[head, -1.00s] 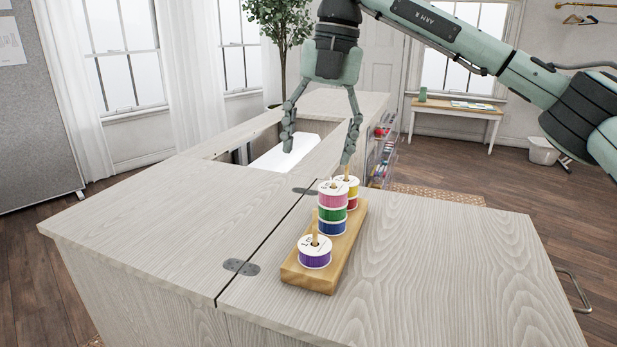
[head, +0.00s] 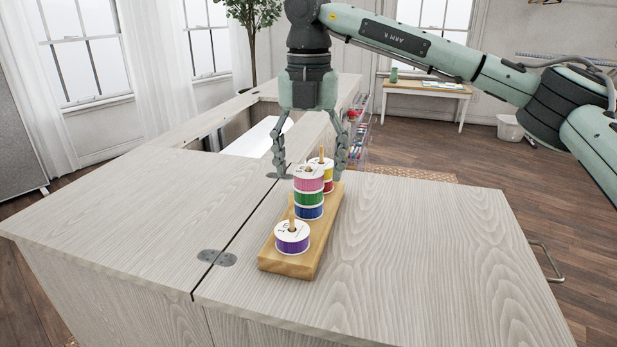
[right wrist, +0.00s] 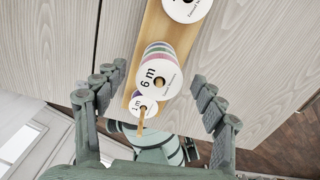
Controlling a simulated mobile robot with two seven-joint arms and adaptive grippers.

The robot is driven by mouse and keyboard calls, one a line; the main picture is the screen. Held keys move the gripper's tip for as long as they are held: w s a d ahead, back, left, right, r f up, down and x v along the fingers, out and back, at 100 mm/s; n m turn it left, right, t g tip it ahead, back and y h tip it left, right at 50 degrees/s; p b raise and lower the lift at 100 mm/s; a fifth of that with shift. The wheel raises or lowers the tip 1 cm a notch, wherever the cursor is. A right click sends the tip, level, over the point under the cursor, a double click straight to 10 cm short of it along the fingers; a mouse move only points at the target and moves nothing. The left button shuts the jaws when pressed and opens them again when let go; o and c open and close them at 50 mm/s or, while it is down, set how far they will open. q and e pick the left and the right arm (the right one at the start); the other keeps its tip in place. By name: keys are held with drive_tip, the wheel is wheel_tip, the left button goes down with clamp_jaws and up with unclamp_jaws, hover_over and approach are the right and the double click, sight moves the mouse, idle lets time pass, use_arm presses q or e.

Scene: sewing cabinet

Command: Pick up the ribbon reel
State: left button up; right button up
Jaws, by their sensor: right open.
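A wooden rack (head: 312,262) with upright pegs stands on the tabletop. Its near peg holds a purple ribbon reel (head: 292,239). The middle peg holds a stack of pink, green and blue reels (head: 309,197); the far peg holds red and yellow ribbon (head: 328,175), partly hidden by that stack. My right gripper (head: 310,172) points down, open and empty, its fingers on either side of the rack's far part. In the right wrist view, the stack's top, marked "6 m" (right wrist: 157,78), shows between the fingers (right wrist: 158,75), and a far reel (right wrist: 187,6) is cut off above. My left gripper is out of view.
The pale wooden cabinet top (head: 430,240) is clear right of the rack and to its left. A hinged seam (head: 218,257) runs left of the rack. Behind is an open recess with a white object (head: 258,137). A side table (head: 425,88) stands farther back.

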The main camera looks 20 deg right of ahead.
drive_tip(key=shift+c, duration=0.4)
drive_tip(key=c, duration=1)
drive_tip(key=shift+r, duration=0.5)
wheel_tip(320, 180, up, 4)
drive_tip(key=shift+s+a+f, duration=0.1)
drive_tip(key=shift+s+f, duration=0.05)
drive_tip(key=shift+f, duration=0.1)
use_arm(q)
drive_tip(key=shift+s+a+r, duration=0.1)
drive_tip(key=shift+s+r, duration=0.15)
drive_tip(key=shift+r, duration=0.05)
use_arm(e)
drive_tip(key=s+a+r, duration=0.4)
drive_tip(key=s+r, duration=0.2)
drive_tip(key=s, duration=0.4)
drive_tip(key=shift+s+r, duration=0.25)
drive_tip(key=shift+r, duration=0.05)
